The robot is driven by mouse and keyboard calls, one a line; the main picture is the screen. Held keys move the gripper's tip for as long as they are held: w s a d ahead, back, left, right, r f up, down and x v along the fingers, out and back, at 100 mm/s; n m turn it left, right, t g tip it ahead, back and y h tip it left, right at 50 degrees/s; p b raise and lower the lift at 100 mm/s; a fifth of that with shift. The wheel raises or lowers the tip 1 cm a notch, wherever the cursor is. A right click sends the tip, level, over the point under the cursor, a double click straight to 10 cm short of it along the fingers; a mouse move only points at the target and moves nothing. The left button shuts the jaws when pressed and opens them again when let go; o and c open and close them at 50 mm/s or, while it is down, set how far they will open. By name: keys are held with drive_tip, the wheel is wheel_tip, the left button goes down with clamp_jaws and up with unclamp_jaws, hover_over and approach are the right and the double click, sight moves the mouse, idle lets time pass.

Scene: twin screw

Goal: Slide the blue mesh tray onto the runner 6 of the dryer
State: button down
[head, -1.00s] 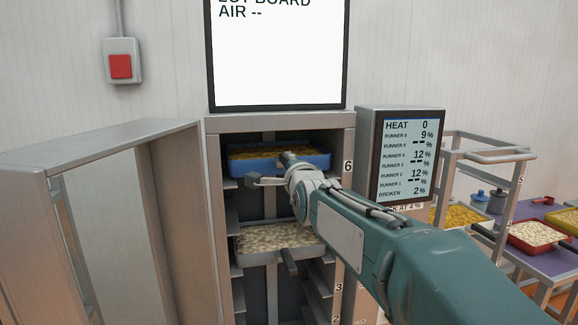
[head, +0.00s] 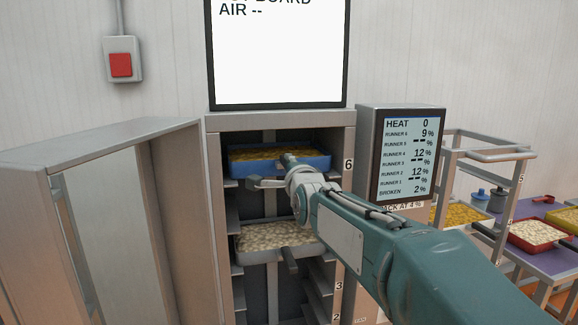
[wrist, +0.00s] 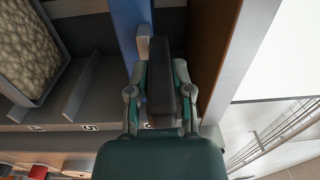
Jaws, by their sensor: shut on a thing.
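The blue mesh tray (head: 318,164) is inside the open dryer at the top level, beside the label 6, and holds yellow pieces. My gripper (head: 272,172) is in front of the tray's front edge and covers part of it. In the wrist view, my gripper (wrist: 160,92) is shut on the tray's dark handle (wrist: 160,108), with a finger on each side. The blue tray wall (wrist: 131,25) shows just beyond. The runner under the tray is mostly hidden, so I cannot tell how it sits on it.
A grey tray (head: 300,247) of pale pieces sits lower in the dryer. The open dryer door (head: 180,200) stands at left. A readout screen (head: 407,158) is at right. A rack (head: 508,190) and a table with a red tray (head: 536,236) stand further right.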

idle(0.4)
drive_tip(key=shift+c, duration=2.2)
unclamp_jaws()
drive_tip(key=shift+f, duration=0.25)
drive_tip(key=v, duration=1.2)
drive_tip(key=s+d+f+n+g+h, duration=0.2)
drive_tip(key=s+d+f+n+g, duration=0.4)
drive_tip(key=s+f, duration=0.5)
drive_tip(key=s+d+f+n+g+h, duration=0.3)
drive_tip(key=s+d+f+n+g, duration=0.3)
drive_tip(key=s+f, duration=0.5)
drive_tip(key=s+d+n, duration=0.2)
drive_tip(key=s, duration=0.2)
drive_tip(key=shift+s+d+f+n, duration=0.3)
drive_tip(key=shift+d+n, duration=0.1)
